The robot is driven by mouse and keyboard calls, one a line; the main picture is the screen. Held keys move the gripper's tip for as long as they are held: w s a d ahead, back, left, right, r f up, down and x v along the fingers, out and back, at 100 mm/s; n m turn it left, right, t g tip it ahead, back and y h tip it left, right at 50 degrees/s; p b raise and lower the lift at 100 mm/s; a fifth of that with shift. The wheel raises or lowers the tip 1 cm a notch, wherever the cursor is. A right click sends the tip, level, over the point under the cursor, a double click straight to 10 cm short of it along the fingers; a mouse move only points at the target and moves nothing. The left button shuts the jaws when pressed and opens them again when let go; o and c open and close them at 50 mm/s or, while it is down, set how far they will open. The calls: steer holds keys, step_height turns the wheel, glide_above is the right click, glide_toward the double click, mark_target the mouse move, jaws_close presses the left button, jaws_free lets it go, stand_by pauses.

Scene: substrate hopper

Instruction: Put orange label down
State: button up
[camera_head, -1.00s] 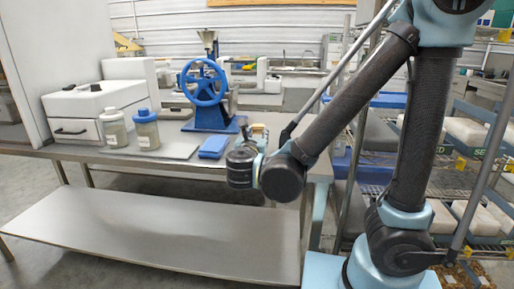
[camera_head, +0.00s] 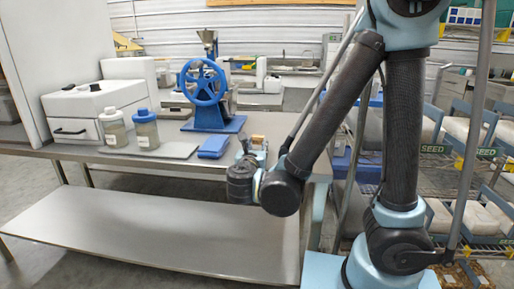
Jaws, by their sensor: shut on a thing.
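My gripper (camera_head: 244,152) is at the end of my arm, over the right end of the steel table (camera_head: 292,170). My dark wrist covers most of it, and only a little of the fingers shows.
A blue box (camera_head: 213,147) and a blue hand-wheel press (camera_head: 206,85) stand left of my gripper. Shelves with SEED bins (camera_head: 432,149) are at the right.

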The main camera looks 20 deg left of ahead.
steer(key=shift+f, duration=0.45)
steer(key=o, duration=0.7)
steer(key=shift+d+f, duration=0.1)
